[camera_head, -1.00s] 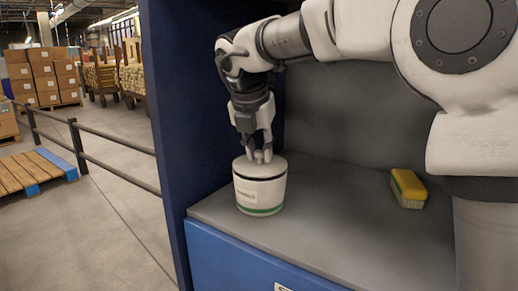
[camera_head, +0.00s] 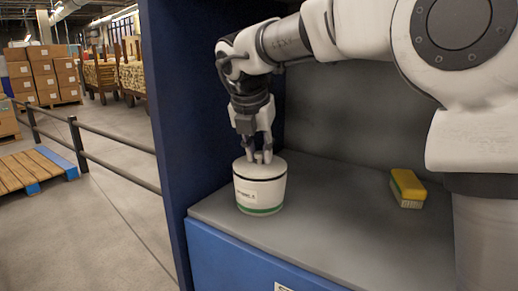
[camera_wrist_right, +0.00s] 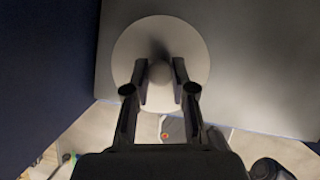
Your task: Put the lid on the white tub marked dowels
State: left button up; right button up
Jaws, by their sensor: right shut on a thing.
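The white tub (camera_head: 262,194) with a green band at its base and a small label stands on the grey shelf near its left side. The label's print is too small to read surely. The pale round lid (camera_head: 277,167) is at the tub's top, above a dark band; I cannot tell whether it is fully seated. My right gripper (camera_head: 260,158) points down over the lid, shut on its knob. The wrist view shows the lid (camera_wrist_right: 125,50) from above, with the knob (camera_wrist_right: 160,72) between the fingers. My left gripper is not in view.
A dark blue panel (camera_head: 185,100) rises close to the tub's left. The shelf between tub and brush is clear.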

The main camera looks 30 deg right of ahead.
dwell(0.8)
jog(key=shift+f, duration=0.1)
jog(key=o, duration=1.4)
jog(key=shift+o, duration=0.2)
